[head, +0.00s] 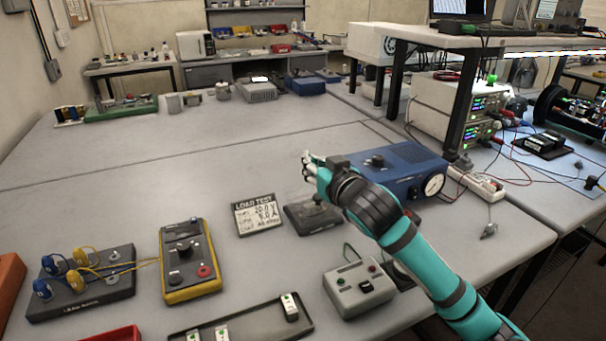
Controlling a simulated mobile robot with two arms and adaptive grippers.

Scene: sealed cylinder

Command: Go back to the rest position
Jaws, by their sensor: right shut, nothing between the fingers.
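My right gripper (311,168) hangs over the middle of the bench, its teal and black arm coming in from the lower right. Its pale fingers are together and hold nothing. It is just above and behind a dark grey base plate (303,221), which the wrist partly hides, and left of a blue box with a dial (385,162). My left gripper is not in the picture.
A load test card (258,215), a yellow meter (187,272), a terminal block with plugs (82,285), a shallow tray (251,322) and a grey control box (357,287) stand in front. A shelf with power supplies (475,118) is at right. The bench's middle left (130,190) is clear.

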